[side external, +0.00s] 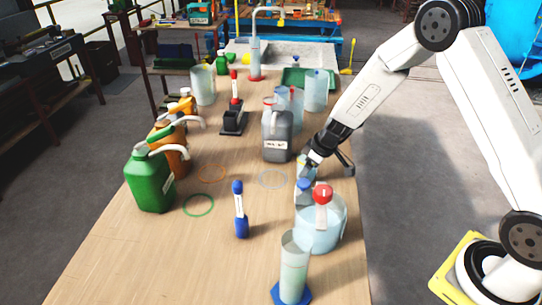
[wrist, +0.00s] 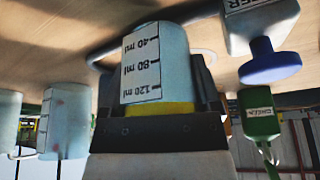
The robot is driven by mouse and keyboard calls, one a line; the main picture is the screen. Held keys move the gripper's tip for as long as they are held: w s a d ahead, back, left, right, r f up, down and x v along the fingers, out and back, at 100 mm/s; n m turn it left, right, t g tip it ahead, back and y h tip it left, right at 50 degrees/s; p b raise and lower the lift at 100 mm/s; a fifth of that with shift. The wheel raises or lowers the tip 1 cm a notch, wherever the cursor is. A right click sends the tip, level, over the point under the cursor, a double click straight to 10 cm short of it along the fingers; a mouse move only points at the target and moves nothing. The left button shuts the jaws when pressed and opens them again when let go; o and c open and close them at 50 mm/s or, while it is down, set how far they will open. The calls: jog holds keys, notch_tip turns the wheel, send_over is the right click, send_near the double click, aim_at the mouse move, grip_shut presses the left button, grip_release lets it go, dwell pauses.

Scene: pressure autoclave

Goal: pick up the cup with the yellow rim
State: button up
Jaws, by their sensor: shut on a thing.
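The cup with the yellow rim is a pale translucent measuring cup (wrist: 158,62) with a black ml scale. It fills the middle of the wrist view, where the picture is upside down, and its yellow rim (wrist: 160,108) is nearest my gripper. My gripper (side external: 309,164) is at the right side of the table in the side view, pointing down and left, shut on the cup. The cup is mostly hidden there by the fingers and the blue-capped bottle. Its base is at or close above the table; I cannot tell whether it touches.
A blue-capped bottle (side external: 304,193) and a red-capped round flask (side external: 319,225) stand just in front of my gripper. A grey canister (side external: 277,138) stands behind left. A blue-based cylinder (side external: 293,268) is at the front. Flat rings (side external: 198,205) lie on the table, with clear wood around them.

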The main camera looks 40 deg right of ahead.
jog(key=s+d, duration=1.5)
jog(key=d, duration=0.1)
jog(key=shift+d, duration=0.25)
